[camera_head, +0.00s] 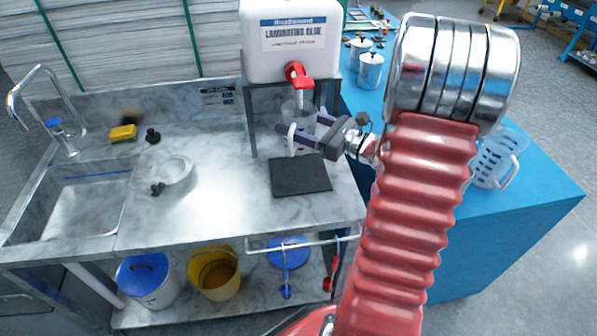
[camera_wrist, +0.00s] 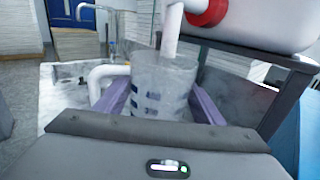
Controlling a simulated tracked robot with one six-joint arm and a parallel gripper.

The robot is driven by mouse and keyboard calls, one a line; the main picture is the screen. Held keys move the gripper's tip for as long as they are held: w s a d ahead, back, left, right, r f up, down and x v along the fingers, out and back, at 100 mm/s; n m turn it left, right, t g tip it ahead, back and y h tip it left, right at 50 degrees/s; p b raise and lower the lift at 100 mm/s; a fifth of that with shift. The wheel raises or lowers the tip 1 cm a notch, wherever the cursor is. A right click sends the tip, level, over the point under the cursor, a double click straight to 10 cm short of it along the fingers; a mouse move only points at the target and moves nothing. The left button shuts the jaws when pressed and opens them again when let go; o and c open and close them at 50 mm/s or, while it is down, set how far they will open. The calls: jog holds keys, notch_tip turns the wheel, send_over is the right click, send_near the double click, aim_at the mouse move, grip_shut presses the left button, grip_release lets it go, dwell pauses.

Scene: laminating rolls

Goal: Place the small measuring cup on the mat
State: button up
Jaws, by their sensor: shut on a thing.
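The small measuring cup (camera_head: 298,112) is translucent, with dark markings and a white handle. My gripper (camera_head: 304,130) is shut on it, with one purple finger on each side. In the wrist view the cup (camera_wrist: 160,80) stands upright between the fingers (camera_wrist: 158,105), its handle to the left. The cup is below the spout of the laminating glue tank (camera_head: 292,45); whether it holds glue cannot be told. The dark mat (camera_head: 300,176) lies bare and flat on the marble counter, in front of the cup and tank stand.
A larger clear jug (camera_head: 497,160) stands on the blue table at right. The tank's metal stand (camera_head: 249,120) rises close to my gripper. A clear ring-shaped dish (camera_head: 174,172), black knobs and a yellow sponge (camera_head: 123,133) are on the counter. The sink (camera_head: 75,205) is at left.

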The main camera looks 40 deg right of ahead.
jog(key=shift+s+f, duration=0.1)
jog(key=shift+f, duration=2.85)
jog(key=shift+f, duration=0.1)
jog(key=shift+f, duration=1.95)
jog(key=o, duration=1.1)
jog(key=shift+f, duration=0.1)
